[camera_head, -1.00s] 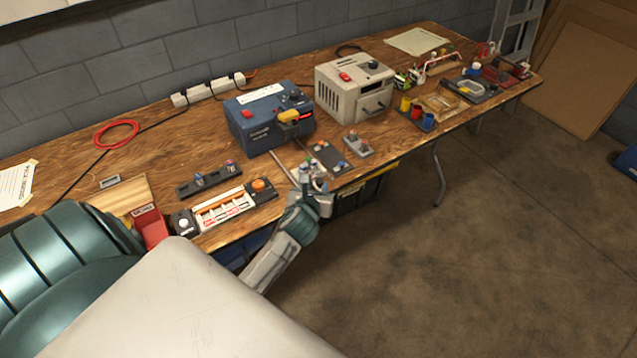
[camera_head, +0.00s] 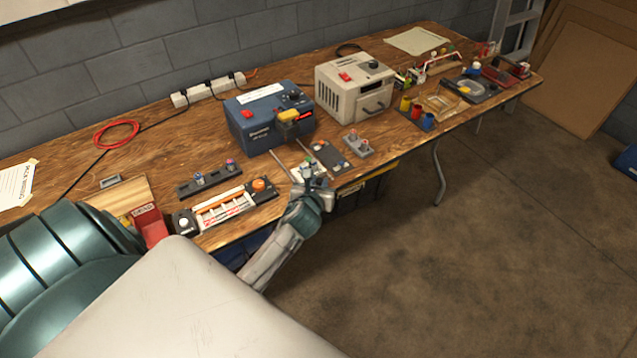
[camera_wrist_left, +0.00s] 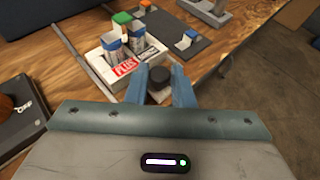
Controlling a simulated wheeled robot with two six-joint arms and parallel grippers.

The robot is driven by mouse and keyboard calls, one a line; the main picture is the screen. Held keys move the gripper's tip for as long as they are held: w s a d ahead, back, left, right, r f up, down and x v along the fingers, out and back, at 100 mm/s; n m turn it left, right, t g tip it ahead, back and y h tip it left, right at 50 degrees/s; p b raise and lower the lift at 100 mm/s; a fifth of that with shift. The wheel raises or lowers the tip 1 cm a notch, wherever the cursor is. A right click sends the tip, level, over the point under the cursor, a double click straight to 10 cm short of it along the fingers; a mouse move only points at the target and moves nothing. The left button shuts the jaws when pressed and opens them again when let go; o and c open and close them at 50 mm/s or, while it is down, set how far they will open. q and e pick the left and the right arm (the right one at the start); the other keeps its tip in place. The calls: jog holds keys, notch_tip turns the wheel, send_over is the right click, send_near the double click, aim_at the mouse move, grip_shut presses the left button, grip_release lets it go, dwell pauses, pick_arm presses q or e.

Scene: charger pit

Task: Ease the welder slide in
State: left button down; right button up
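The blue welder (camera_head: 262,125) stands on the workbench with a yellow part at its front. Two thin rails run from it toward the bench's front edge. The welder slide, a pale tray (camera_head: 300,171), sits between them; in the left wrist view the white tray (camera_wrist_left: 105,78) has a red PLUS label, blue-topped cells standing in it and a black knob (camera_wrist_left: 159,84) at its near end. My left gripper (camera_wrist_left: 160,90) has its two blue fingers on either side of the knob, apparently touching it. In the head view the left gripper (camera_head: 314,188) partly hides the tray's near end. My right gripper is not in view.
A dark plate (camera_head: 331,156) with small parts lies right of the slide, with a grey block (camera_head: 358,146) beyond it. A dark unit with an orange knob (camera_head: 259,185) lies to the left. A beige machine (camera_head: 354,88) stands right of the welder. Rail space before the welder looks clear.

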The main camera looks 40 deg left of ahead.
pick_arm(q)
jog(key=shift+w+a+r, duration=0.1)
jog(key=shift+a, duration=0.15)
jog(key=w+a+p, duration=0.1)
jog(key=a, duration=0.1)
jog(key=w+a+p, duration=0.1)
jog(key=a+p, duration=0.1)
jog(key=a, duration=0.1)
jog(key=w+a+p, duration=0.1)
jog(key=a, duration=0.1)
jog(key=shift+w+a, duration=0.1)
jog(key=shift+a, duration=0.25)
jog(key=shift+w+a+p, duration=0.25)
jog(key=shift+a+p, duration=0.15)
jog(key=shift+a, duration=0.35)
jog(key=c, duration=1.5)
grip_release()
jog(key=shift+c, duration=0.2)
jog(key=shift+w+a, duration=0.1)
jog(key=shift+a, duration=0.05)
jog(key=shift+b+v, duration=0.45)
jog(key=shift+v, duration=4.9)
